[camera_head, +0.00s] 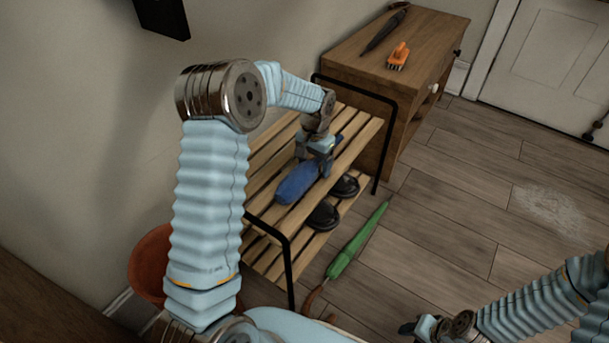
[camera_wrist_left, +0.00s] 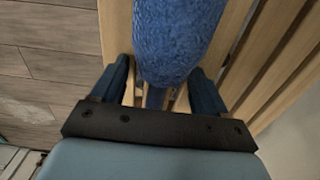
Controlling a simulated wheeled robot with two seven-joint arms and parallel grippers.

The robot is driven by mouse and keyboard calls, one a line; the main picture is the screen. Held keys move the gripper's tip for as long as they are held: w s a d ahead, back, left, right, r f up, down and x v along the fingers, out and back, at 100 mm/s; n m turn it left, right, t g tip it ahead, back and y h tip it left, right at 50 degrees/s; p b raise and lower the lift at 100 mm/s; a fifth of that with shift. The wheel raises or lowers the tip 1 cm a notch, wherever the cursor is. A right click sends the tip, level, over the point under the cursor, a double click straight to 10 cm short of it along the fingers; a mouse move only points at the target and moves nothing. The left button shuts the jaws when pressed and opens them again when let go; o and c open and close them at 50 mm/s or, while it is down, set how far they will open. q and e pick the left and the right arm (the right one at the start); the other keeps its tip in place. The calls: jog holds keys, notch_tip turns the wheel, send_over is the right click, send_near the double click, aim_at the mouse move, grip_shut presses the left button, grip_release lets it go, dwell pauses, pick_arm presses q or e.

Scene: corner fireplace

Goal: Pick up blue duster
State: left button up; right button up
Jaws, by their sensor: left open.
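The blue duster (camera_head: 297,184) lies on the upper slatted shelf of the wooden rack (camera_head: 268,162). My left gripper (camera_head: 316,160) is over its far end, with the fluffy head lying toward the near side. In the left wrist view, the fluffy blue head of the duster (camera_wrist_left: 176,38) fills the top middle. The open fingers of my left gripper (camera_wrist_left: 160,80) stand on either side of the duster's lower end and a narrow part below it. Whether they touch it cannot be told. My right gripper (camera_head: 424,326) is low at the bottom right, away from the rack.
Dark shoes (camera_head: 324,215) sit on the lower shelf. A wooden cabinet (camera_head: 430,45) behind holds an orange brush (camera_head: 398,56) and a dark umbrella (camera_head: 385,29). The floor to the right is mostly clear.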

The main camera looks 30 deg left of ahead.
aim_at(315, 171)
pick_arm(q)
jog(key=c, duration=1.1)
jog(key=shift+r, duration=0.1)
jog(key=shift+r, duration=0.2)
notch_tip(315, 171, up, 2)
jog(key=shift+r, duration=0.1)
jog(key=s+r, duration=0.1)
jog(key=s+d+r, duration=0.1)
jog(key=r, duration=0.1)
jog(key=s+r, duration=0.1)
jog(key=r, duration=0.1)
jog(key=shift+s+d+r+p, duration=0.25)
jog(key=shift+s+d+p, duration=0.1)
jog(key=shift+d+p, duration=0.05)
jog(key=s+d+r, duration=0.1)
jog(key=s, duration=0.2)
jog(key=s+d+r, duration=0.1)
jog(key=s+r, duration=0.1)
jog(key=s, duration=0.1)
jog(key=s+d+r, duration=0.1)
jog(key=s+d, duration=0.1)
jog(key=s, duration=0.1)
jog(key=shift+r, duration=0.35)
